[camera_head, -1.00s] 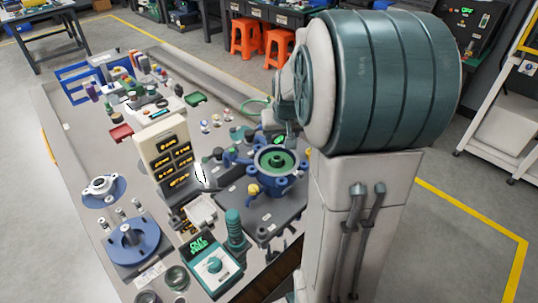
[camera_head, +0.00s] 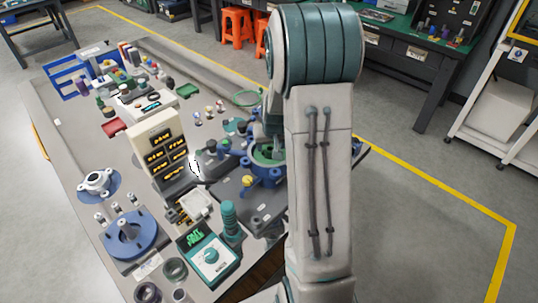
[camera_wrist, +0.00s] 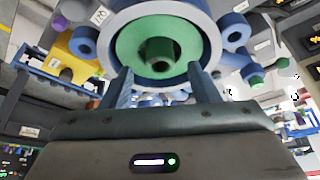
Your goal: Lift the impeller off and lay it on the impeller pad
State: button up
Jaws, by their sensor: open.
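The green impeller (camera_wrist: 135,45) sits inside the round blue pump housing (camera_wrist: 235,30), with a dark hub at its middle in the wrist view. In the head view the impeller (camera_head: 266,153) and housing (camera_head: 270,176) are partly covered by my arm. My gripper (camera_wrist: 159,72) is open, its two fingers apart at the near side of the housing, with nothing between them; I cannot tell whether they touch it. The gripper is hidden in the head view. A blue round pad (camera_head: 107,198) at the left bears a silver flanged part (camera_head: 97,182). I cannot tell which surface is the impeller pad.
A blue disc with a post (camera_head: 128,250) stands at the left front.

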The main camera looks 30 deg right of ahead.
jog(key=shift+x, duration=1.25)
grip_shut()
jog(key=shift+r, duration=0.15)
